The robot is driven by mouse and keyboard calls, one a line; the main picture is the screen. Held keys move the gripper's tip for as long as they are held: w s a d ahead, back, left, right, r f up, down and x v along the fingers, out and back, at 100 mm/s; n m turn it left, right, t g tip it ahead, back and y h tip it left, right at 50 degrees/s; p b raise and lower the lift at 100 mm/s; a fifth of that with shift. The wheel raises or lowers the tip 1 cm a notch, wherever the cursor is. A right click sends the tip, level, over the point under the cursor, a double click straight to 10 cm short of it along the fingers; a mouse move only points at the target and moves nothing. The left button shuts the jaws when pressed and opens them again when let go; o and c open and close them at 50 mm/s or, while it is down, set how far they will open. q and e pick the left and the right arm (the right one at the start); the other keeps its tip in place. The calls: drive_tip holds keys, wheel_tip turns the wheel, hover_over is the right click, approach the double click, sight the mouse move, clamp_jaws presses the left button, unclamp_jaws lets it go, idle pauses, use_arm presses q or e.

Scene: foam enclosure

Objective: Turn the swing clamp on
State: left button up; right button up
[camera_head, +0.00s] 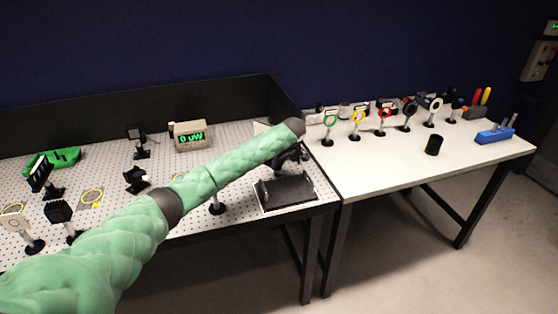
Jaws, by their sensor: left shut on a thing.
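My left arm reaches in from the lower left across the perforated table. Its dark left gripper (283,163) points down at the back of a low fixture with a dark flat plate (287,191), on the table's right end. The gripper is shut on a small part there, which I take to be the swing clamp. The clamp is mostly hidden by the gripper and wrist, so its angle cannot be told. My right gripper is not in view.
A box reading "0 uW" (190,136) and several optic mounts stand on the perforated table (112,160). A black panel (140,117) runs behind it. The white table (385,160) holds coloured ring mounts, a black cylinder (434,145) and a blue holder (494,135). Its front is mostly clear.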

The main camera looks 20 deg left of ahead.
use_arm(q)
drive_tip(key=m, duration=0.2)
drive_tip(key=m+t+h+p, duration=0.1)
drive_tip(key=m, duration=0.2)
drive_tip(key=shift+s+a+m, duration=0.1)
drive_tip(key=shift+s+m, duration=0.05)
drive_tip(key=shift+m, duration=0.15)
drive_tip(key=m+t+h+p, duration=0.1)
drive_tip(key=m, duration=0.1)
drive_tip(key=shift+m, duration=0.3)
drive_tip(key=shift+a+m+h, duration=0.1)
drive_tip(key=shift+m+h, duration=0.5)
drive_tip(key=shift+m, duration=0.5)
drive_tip(key=shift+m+p, duration=0.3)
drive_tip(key=shift+m, duration=0.3)
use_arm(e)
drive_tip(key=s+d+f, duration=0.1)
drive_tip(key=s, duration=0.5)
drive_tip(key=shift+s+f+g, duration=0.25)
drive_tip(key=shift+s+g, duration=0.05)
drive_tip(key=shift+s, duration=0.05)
use_arm(q)
drive_tip(key=shift+m+h, duration=0.3)
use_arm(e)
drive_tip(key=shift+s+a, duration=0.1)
